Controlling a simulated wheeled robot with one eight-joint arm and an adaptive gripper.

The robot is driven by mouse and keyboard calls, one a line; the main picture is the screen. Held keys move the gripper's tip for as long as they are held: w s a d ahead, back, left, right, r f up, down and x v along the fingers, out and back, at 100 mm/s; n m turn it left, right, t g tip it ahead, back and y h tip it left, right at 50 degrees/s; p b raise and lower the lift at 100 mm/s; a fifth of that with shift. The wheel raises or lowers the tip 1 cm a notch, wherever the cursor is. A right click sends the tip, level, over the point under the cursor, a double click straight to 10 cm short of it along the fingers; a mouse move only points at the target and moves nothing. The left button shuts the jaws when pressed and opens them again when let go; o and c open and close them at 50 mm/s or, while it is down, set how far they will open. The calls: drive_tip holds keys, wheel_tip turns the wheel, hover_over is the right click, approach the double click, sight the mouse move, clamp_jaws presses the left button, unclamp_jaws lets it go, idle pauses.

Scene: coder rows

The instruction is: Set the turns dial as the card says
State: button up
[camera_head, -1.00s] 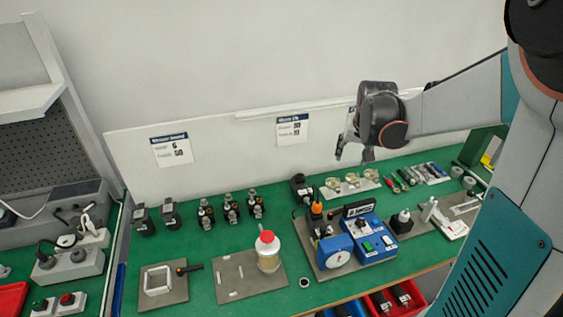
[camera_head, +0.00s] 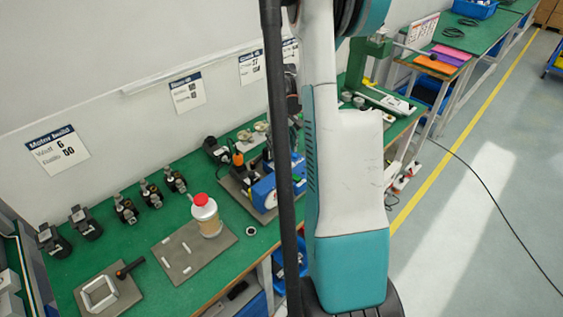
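The blue machine (camera_head: 263,191) that bears the dial sits on a grey base plate on the green bench. It is partly hidden behind my black pole and arm, and I cannot read its dial now. Several white cards hang on the wall: one headed "Motor build" (camera_head: 58,150), one with small text (camera_head: 187,93), one (camera_head: 251,67) with a number that looks like 37, and one partly covered (camera_head: 290,50). A dark part of my wrist or gripper (camera_head: 293,92) shows just right of the pole, mostly hidden. Its fingers cannot be made out.
A bottle with a red cap (camera_head: 205,215) stands on a grey plate left of the machine. Several black motor parts (camera_head: 123,207) line the bench's back. A square frame (camera_head: 99,294) lies at the front left. Open floor (camera_head: 470,200) with a yellow line is at right.

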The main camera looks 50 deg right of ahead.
sight(282, 158)
wheel_tip(282, 158, down, 6)
drive_tip(key=shift+f+b, duration=0.2)
drive_tip(key=shift+b, duration=0.6)
drive_tip(key=c, duration=1.1)
